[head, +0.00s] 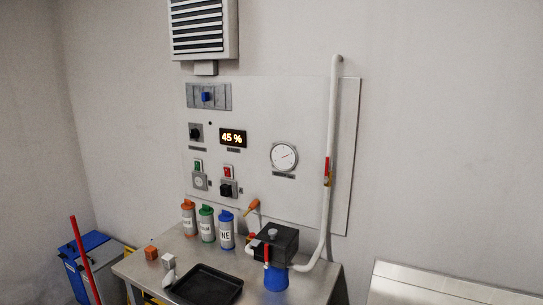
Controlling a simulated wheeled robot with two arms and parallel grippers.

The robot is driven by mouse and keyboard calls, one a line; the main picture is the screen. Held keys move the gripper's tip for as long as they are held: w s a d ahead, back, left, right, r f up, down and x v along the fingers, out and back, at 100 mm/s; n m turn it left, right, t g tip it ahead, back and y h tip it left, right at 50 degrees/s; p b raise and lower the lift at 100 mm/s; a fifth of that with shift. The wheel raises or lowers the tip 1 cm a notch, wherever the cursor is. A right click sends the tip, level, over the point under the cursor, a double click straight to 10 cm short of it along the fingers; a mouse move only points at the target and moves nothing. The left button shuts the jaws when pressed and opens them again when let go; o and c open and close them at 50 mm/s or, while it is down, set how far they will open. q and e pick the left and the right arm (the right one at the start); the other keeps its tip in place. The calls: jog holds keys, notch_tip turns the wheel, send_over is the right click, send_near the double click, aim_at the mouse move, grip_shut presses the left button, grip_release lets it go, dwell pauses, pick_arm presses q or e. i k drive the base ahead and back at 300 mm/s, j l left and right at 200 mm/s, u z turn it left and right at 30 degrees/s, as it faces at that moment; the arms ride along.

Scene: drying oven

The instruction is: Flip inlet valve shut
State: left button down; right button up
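A valve with a red lever (327,166) and a brass-coloured body sits on the white vertical pipe (333,110) at the right of the wall panel. Its lever appears to lie upright along the pipe. A second red upright lever (266,255) stands at the front of the dark box (279,241) on the table, above a blue container (275,279). I cannot read any label that tells which is the inlet valve. Neither of my grippers shows in the head view.
The metal table (135,268) holds a black tray (207,287), several labelled bottles (207,226) and small cubes (151,253). The wall panel (255,110) carries a 45 % display (233,138), a round gauge (284,157) and switches. A blue bin (90,243) stands left.

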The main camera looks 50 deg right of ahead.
aim_at(326, 180)
jog(key=i, duration=1.25)
jog(key=z, duration=2.05)
